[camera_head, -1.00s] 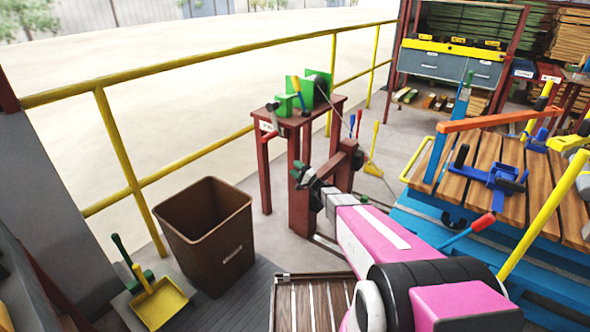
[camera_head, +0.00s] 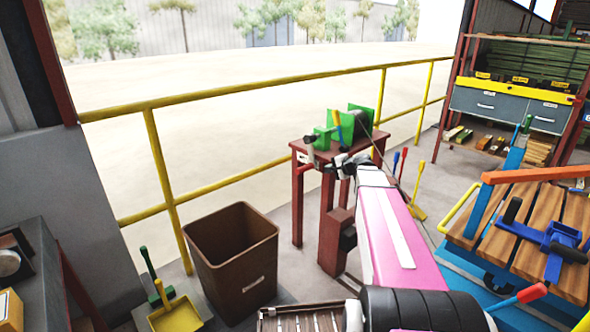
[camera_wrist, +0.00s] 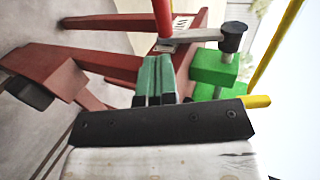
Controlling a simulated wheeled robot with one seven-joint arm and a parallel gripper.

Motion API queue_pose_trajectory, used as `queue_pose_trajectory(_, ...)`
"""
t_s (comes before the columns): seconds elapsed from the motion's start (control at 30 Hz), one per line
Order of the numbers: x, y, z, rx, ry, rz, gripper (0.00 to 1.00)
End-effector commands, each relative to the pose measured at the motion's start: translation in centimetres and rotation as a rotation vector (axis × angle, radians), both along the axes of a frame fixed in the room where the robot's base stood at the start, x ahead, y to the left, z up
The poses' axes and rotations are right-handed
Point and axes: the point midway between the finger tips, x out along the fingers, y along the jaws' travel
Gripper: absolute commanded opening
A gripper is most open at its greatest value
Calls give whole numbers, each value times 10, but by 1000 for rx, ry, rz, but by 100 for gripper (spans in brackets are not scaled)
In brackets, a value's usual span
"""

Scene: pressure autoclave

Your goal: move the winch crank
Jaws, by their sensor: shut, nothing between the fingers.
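The green winch (camera_head: 340,126) stands on a small red-brown table (camera_head: 298,195). Its crank (camera_head: 309,145) is on the near left side. In the wrist view the crank (camera_wrist: 195,36) has a grey arm, a black hub and a red handle at its end. My gripper (camera_wrist: 154,80) has green fingers, which are shut and empty. The fingertips appear close to the red handle and the crank arm, but I cannot tell whether they touch. In the head view my arm reaches to the winch table, and my fingertips are hard to make out there.
A brown bin (camera_head: 235,262) stands left of my arm, by a yellow railing (camera_head: 160,160). A cart with wooden slats (camera_head: 530,215) and a blue frame is on the right. A red-brown post (camera_head: 333,240) stands below my wrist.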

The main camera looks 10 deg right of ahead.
Motion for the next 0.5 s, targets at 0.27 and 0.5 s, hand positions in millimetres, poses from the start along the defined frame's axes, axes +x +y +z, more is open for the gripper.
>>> queue_pose_trajectory(0.27, 9, -1, -2, -17, 11, -22, 0)
queue_pose_trajectory(0.5, 42, 22, -20, -16, 10, -20, 0)
